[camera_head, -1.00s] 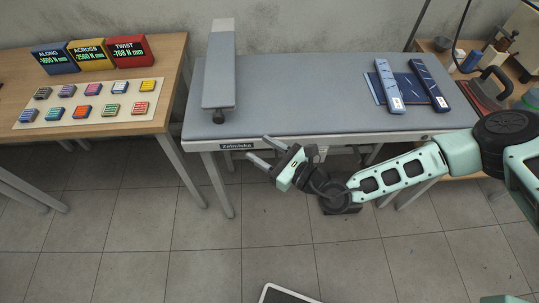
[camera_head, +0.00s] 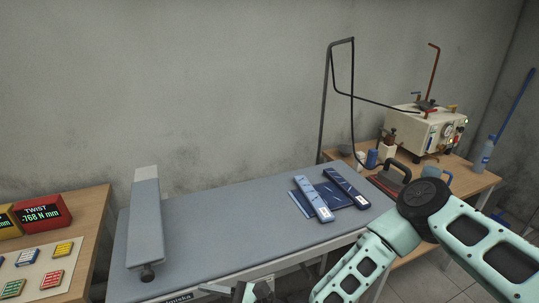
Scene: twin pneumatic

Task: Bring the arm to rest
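My mint-green arm (camera_head: 375,262) reaches in from the right, in front of the padded grey table (camera_head: 215,232). Its far end dips below the bottom edge of the picture. Only a small part of my gripper (camera_head: 254,292) shows there, at the table's front edge. Its fingers are mostly cut off, so I cannot tell how far apart they are. No held thing is visible in the part that shows.
Two blue bars (camera_head: 346,188) lie on a dark blue sheet on the grey table. A grey arm rest (camera_head: 146,225) stands at its left. A wooden table (camera_head: 88,225) with coloured blocks is at left. A side table at right holds an iron and a machine (camera_head: 428,128).

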